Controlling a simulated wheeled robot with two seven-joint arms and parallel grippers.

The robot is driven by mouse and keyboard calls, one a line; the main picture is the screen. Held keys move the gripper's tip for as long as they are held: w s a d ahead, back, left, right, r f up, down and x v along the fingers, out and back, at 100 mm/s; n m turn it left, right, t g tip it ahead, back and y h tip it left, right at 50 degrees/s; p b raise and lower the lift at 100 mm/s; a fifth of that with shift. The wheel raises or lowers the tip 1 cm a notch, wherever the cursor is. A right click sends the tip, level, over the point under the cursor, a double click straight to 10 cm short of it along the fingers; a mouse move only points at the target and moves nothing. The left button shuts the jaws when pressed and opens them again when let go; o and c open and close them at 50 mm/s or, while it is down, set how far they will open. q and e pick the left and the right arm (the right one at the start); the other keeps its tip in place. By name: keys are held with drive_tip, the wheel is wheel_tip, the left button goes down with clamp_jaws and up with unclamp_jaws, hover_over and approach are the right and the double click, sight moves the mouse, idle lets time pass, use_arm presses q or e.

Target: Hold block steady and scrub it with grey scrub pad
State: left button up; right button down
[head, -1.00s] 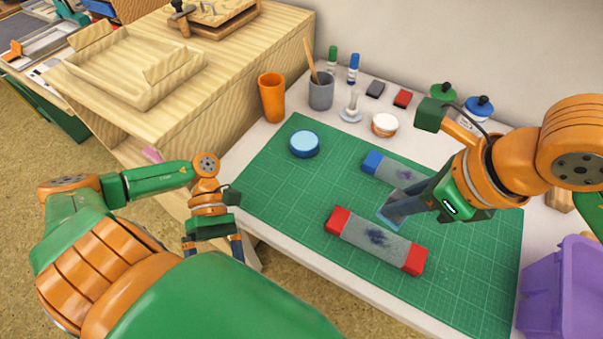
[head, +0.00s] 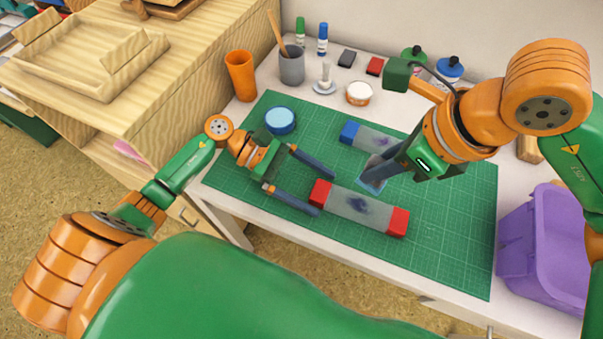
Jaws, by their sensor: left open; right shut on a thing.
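A grey block with red ends (head: 352,206) lies on the green cutting mat (head: 440,255), with a dark ink smudge on its middle. A second grey block with blue ends (head: 374,139) lies behind it, also smudged and partly hidden by my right gripper. My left gripper (head: 326,194) is open at the left red end of the near block, one finger on the far side and one on the near side; I cannot tell whether they touch it. My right gripper (head: 376,172) is shut on the grey scrub pad (head: 371,184), just behind the near block and apart from its smudge.
A blue round tin (head: 280,120) sits on the mat's back left. Behind are an orange cup (head: 241,76), a grey cup (head: 291,65) with a stick and a white-topped jar (head: 358,93). A purple bin (head: 545,240) stands at right. The mat's front right is clear.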

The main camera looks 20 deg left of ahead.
use_arm(q)
clamp_jaws()
idle(0.3)
idle(0.6)
